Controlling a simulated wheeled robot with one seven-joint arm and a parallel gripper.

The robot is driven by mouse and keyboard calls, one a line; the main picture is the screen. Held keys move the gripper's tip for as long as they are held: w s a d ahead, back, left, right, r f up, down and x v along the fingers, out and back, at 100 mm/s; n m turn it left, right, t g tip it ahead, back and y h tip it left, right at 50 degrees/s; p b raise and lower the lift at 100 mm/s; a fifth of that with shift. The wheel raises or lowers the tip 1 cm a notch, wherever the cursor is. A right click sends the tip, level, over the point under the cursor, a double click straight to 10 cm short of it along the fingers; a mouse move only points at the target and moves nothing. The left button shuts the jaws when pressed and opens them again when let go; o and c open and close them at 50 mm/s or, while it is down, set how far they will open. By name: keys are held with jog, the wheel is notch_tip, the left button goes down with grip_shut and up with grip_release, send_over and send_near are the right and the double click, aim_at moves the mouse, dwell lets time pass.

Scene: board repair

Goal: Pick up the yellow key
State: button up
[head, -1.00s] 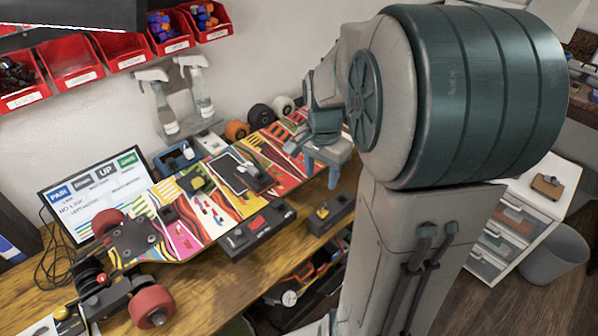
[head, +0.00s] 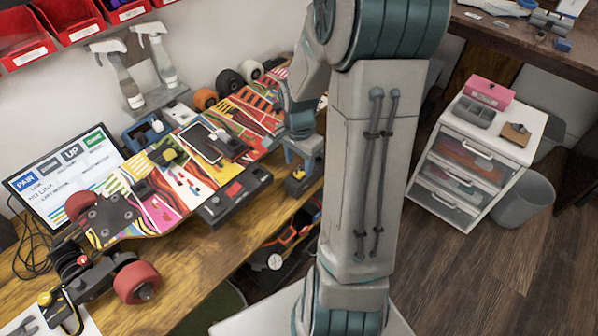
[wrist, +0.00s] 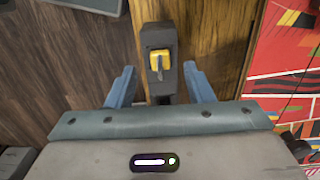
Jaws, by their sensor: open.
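The yellow key (wrist: 159,60) sits upright in a dark block (wrist: 157,30) at the edge of the wooden bench. In the head view the same block (head: 303,187) is partly hidden under my gripper. My gripper (wrist: 160,86) is open and empty. Its two blue fingers lie left and right of the block's line in the wrist view, with the key between and a little beyond the fingertips. In the head view my gripper (head: 302,158) hangs just above the block, with no contact visible.
A colourful skateboard deck (head: 172,200) with electronics lies on the bench (head: 190,292) beside the block. A black box with a red switch (head: 232,195) is close by. A white drawer unit (head: 470,160) and a grey bin (head: 522,202) stand right, with open floor around them.

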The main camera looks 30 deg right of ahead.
aim_at(299, 166)
jog(key=shift+f, duration=1.55)
grip_shut()
jog(key=shift+r, duration=0.15)
notch_tip(299, 166, up, 4)
jog(key=shift+w+r, duration=0.1)
jog(key=s+d+r, duration=0.5)
jog(key=d+r, duration=0.1)
jog(key=d, duration=0.4)
jog(key=shift+d+r, duration=0.3)
jog(key=shift+a+f, duration=0.1)
